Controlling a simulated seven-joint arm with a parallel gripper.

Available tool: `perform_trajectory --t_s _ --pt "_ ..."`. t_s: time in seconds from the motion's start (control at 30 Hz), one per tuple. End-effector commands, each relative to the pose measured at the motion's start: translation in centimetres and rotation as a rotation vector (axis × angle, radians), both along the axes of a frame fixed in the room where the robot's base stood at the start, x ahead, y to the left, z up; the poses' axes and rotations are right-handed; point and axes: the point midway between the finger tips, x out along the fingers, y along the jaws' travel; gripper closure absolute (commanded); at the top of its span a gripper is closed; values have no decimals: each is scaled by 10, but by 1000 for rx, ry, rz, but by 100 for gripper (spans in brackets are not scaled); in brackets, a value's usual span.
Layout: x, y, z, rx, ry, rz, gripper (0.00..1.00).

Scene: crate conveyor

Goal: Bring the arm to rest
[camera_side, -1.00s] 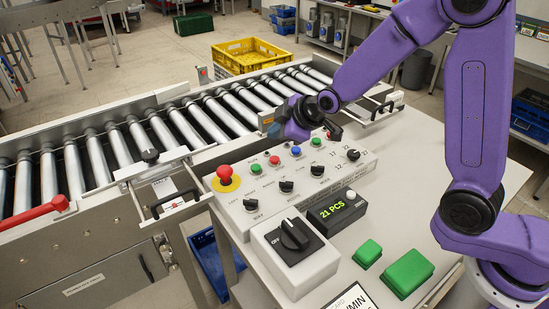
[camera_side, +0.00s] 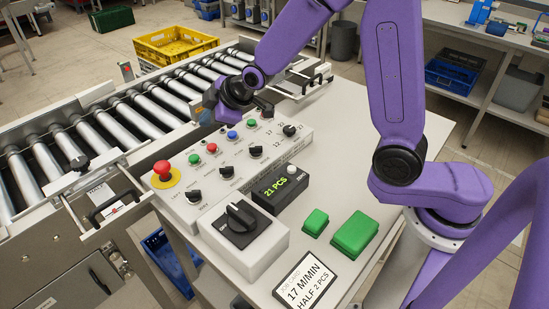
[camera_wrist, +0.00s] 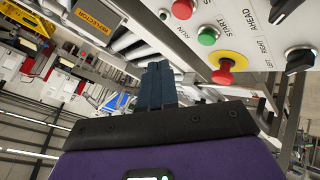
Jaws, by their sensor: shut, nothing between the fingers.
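My gripper (camera_side: 208,108) hangs above the back left part of the control panel, close to the roller conveyor. Its fingers are small and partly hidden by the wrist in the side view. In the wrist view the dark blue fingers of my gripper (camera_wrist: 155,85) are together and hold nothing. The control panel (camera_side: 225,178) carries a red mushroom button (camera_side: 162,168) on a yellow ring, coloured push buttons and black knobs. The red mushroom button (camera_wrist: 226,72) also shows right of the fingers in the wrist view. The fingers look clear of the buttons.
The roller conveyor (camera_side: 150,110) runs behind the panel, with a yellow crate (camera_side: 175,45) beyond it. On the table stand a switch box (camera_side: 238,240), a counter (camera_side: 280,190) reading "21 PCS", green blocks (camera_side: 355,233) and a job card (camera_side: 305,281).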

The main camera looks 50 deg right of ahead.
Motion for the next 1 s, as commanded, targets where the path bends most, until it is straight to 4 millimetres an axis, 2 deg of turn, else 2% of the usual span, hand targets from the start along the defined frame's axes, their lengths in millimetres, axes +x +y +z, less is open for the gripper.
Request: perform_trajectory --t_s 0.27,0.5,0.77,1.0 --pt "-28 13 1 36 119 42 100" --pt "-64 15 2 51 236 70 100" --pt "-112 7 3 45 356 93 100" --pt "-163 -9 5 20 461 108 100"
